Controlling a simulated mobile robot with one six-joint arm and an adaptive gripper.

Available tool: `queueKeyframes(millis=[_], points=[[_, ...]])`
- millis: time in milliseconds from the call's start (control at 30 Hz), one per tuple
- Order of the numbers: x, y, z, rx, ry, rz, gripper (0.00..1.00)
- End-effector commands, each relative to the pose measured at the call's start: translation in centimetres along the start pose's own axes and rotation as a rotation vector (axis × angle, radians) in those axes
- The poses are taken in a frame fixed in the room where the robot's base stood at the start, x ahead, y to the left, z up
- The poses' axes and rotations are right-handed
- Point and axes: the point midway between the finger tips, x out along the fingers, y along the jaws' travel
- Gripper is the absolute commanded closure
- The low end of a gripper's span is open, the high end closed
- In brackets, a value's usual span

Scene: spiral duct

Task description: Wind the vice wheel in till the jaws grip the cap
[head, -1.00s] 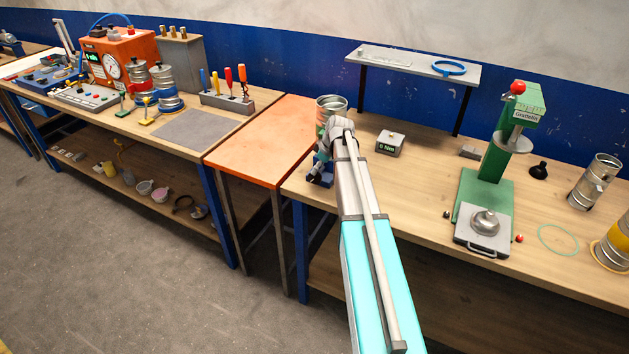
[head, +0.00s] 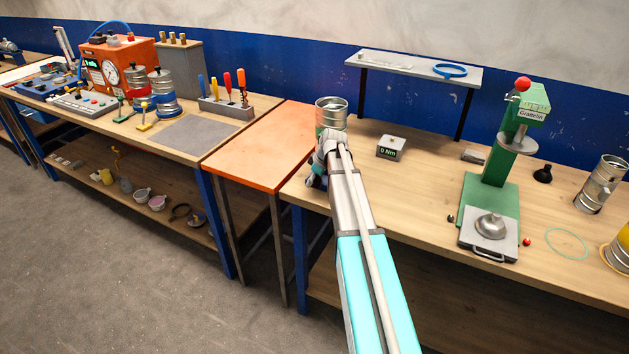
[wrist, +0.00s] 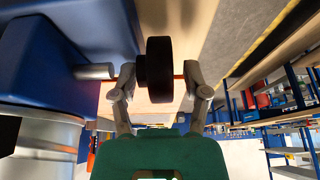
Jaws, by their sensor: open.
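In the wrist view the black vice wheel (wrist: 159,69) stands on a grey shaft (wrist: 94,72) that comes out of the blue vice body (wrist: 55,40). My gripper (wrist: 160,78) is open, with one finger on each side of the wheel. A gap shows between the wheel and the right finger; I cannot tell whether the left finger touches the hub. A silver cylinder (wrist: 45,145) stands at the lower left beside the vice. In the head view a silver ribbed can (head: 331,112) shows just beyond my wrist. My arm hides most of the vice there, and the jaws and the cap cannot be made out.
A small box reading 0 Nm (head: 390,147) stands right of my arm. Farther right is a green press (head: 493,180) with a red knob. A grey shelf (head: 415,66) stands behind. The orange bench top (head: 265,145) to the left is clear.

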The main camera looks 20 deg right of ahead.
Motion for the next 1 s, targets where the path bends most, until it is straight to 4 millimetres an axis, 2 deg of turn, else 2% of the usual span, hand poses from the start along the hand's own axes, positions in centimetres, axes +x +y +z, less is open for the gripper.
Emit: queueKeyframes(millis=[133, 400, 467, 767, 1000], points=[[-0.01, -0.01, -0.02, 0.000, 0.000, 0.000, 0.42], [-0.01, -0.01, -0.02, 0.000, 0.000, 0.000, 0.92], [-0.01, -0.01, -0.02, 0.000, 0.000, 0.000, 1.00], [0.06, -0.01, 0.07, 0.000, 0.019, 0.000, 1.00], [0.14, -0.06, 0.32, 0.001, 0.138, 0.000, 1.00]])
